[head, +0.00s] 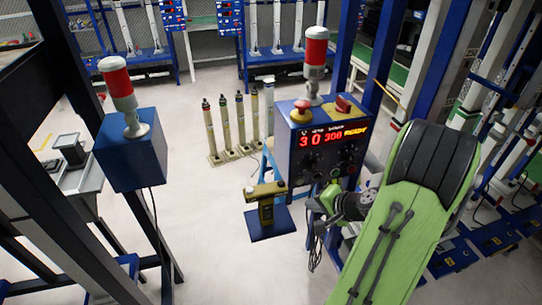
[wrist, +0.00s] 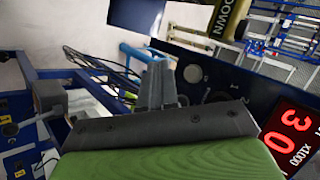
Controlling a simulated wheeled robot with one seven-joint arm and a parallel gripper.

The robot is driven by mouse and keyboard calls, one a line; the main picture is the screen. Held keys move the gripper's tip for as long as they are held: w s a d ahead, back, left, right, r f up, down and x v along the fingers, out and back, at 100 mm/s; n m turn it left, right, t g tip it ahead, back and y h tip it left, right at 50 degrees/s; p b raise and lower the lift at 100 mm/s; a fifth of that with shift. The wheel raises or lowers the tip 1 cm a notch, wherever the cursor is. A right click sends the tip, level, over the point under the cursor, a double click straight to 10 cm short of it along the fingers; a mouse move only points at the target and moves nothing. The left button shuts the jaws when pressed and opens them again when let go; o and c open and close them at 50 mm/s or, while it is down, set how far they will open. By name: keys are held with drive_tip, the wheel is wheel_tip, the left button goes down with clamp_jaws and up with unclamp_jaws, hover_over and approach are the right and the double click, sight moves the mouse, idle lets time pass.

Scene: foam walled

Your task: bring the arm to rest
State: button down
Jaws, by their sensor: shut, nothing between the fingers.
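My arm shows on the right of the head view, with a green link and a black padded cover. My gripper (wrist: 160,72) shows in the wrist view as grey fingers closed together with nothing between them. In the head view my wrist end lies just below and right of a blue control box (head: 322,150) with a red lit display reading 30 and 300. I cannot tell whether it touches the box. The fingertips are hard to make out there.
A yellow-brown device (head: 266,208) on a blue base stands left of my wrist. Several upright cylinders (head: 240,120) stand on the floor behind. A blue box with a lamp (head: 128,150) is at left. Pale floor (head: 215,220) between is clear.

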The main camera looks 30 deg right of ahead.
drive_tip(key=s+a+r+n+g, duration=0.25)
drive_tip(key=a+r+n, duration=0.35)
drive_tip(key=a, duration=0.4)
drive_tip(key=s+a+r+n+g, duration=0.25)
drive_tip(key=a+r+n, duration=0.35)
drive_tip(key=a, duration=0.5)
drive_tip(key=s+a+r+n+h, duration=0.1)
drive_tip(key=s+r+n, duration=0.1)
drive_tip(key=s, duration=0.6)
drive_tip(key=shift+s+a+r+t, duration=0.3)
drive_tip(key=shift+r+t, duration=0.1)
drive_tip(key=shift+r, duration=0.1)
